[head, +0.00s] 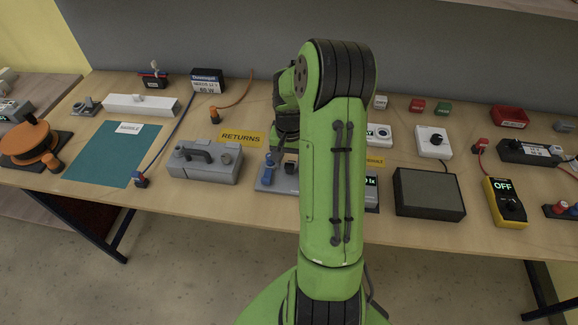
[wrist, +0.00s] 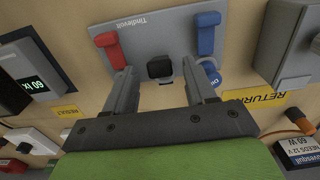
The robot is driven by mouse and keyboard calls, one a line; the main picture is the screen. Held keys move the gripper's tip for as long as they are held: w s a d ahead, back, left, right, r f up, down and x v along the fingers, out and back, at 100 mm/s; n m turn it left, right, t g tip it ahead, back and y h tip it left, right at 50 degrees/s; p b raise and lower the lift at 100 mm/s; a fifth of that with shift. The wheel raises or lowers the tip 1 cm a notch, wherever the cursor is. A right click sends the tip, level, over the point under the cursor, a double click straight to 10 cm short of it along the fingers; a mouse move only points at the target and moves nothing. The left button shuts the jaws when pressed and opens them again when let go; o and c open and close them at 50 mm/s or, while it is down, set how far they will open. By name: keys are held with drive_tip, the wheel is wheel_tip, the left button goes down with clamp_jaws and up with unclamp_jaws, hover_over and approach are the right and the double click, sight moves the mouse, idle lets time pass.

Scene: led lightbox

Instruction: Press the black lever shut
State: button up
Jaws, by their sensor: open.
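A grey device (wrist: 148,32) marked Tindlevolt lies on the table. A black block-shaped part (wrist: 160,68), seemingly the black lever, stands on it between a red lever (wrist: 108,45) and a blue lever (wrist: 207,35). My gripper (wrist: 158,68) is open and empty, its fingers apart to either side of the black part in the wrist view; I cannot tell whether they touch it. In the head view my gripper (head: 286,140) is dark and partly hidden by my arm. The blue lever (head: 269,160) and the black part (head: 290,168) show there; the red lever is hidden.
A grey box (head: 205,172) with a black handle stands left of the device, near a yellow RETURNS label (head: 241,138). A dark-topped box (head: 428,194) and a yellow meter (head: 504,203) reading OFF lie to the right. A teal mat (head: 112,160) is mostly bare.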

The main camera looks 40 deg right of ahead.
wheel_tip(320, 180, down, 2)
drive_tip(key=shift+f, duration=0.15)
drive_tip(key=c, duration=1)
